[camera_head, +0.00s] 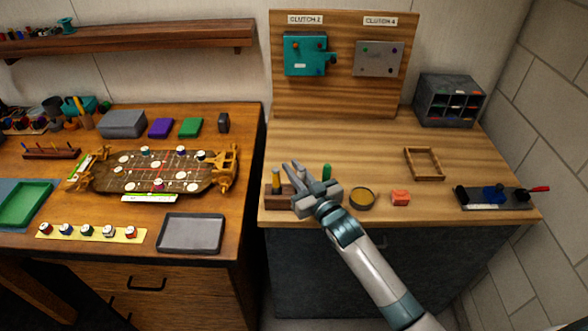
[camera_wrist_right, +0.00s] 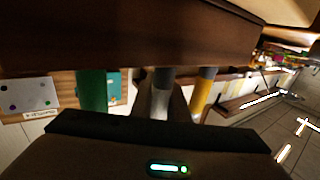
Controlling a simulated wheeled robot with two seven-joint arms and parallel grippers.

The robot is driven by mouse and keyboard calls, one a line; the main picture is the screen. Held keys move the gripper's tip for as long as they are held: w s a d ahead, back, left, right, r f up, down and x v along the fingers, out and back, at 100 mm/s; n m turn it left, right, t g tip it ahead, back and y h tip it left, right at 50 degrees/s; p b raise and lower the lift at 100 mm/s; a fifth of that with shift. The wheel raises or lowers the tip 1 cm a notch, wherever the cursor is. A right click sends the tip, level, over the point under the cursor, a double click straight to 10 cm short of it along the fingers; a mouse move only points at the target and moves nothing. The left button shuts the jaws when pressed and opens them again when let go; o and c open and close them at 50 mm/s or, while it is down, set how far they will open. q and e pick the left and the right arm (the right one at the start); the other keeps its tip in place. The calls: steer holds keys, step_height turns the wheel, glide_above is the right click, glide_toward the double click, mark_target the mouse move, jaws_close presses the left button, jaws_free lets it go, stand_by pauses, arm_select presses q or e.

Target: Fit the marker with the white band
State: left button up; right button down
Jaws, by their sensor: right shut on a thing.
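My right gripper (camera_head: 306,196) is over the small wooden marker block (camera_head: 277,200) near the front left of the right-hand bench. It is shut on a pale grey marker (camera_wrist_right: 161,94), which stands between the two fingers in the right wrist view. A green marker (camera_head: 327,172) stands to the right of the gripper and a yellow marker (camera_head: 276,182) to its left. Both also show in the wrist view, the green marker (camera_wrist_right: 92,90) and the yellow marker (camera_wrist_right: 202,95). I cannot make out a white band. My left gripper is not in view.
A round yellow-topped dish (camera_head: 362,198) and a red-orange block (camera_head: 400,198) sit right of the gripper. A wooden frame (camera_head: 424,163) and a dark tool tray (camera_head: 495,197) lie farther right. The right bench's middle is clear.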

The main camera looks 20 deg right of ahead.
steer(key=shift+f, duration=0.25)
steer(key=c, duration=1.6)
jaws_free()
steer(key=shift+c, duration=0.2)
steer(key=shift+s, duration=0.15)
steer(key=shift+s+d+f+b, duration=0.1)
steer(key=shift+s+d+b, duration=0.1)
steer(key=shift+s+b, duration=0.25)
steer(key=b+v, duration=0.4)
steer(key=v, duration=1.2)
steer(key=shift+s, duration=0.15)
